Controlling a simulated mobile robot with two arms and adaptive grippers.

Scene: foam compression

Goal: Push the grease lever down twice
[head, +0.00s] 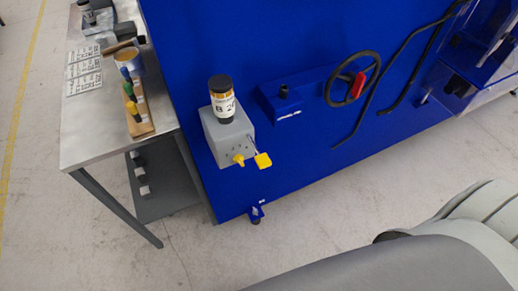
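A grey grease box (229,142) is mounted on the side of the blue machine. A dark bottle (221,88) with a white and amber label stands upright on top of it. A lever with a flat yellow end (263,160) sticks out from the box's right side on a thin rod. A smaller yellow knob (238,160) sits on the box's lower front, left of the lever. Nothing touches the lever. Neither of my grippers is in view.
The blue machine (300,180) carries a black handwheel (353,80) with a red handle (357,85), right of the grease box. A metal table (90,140) with several small items stands at left. Open floor (205,260) lies in front. My own grey body fills the lower right.

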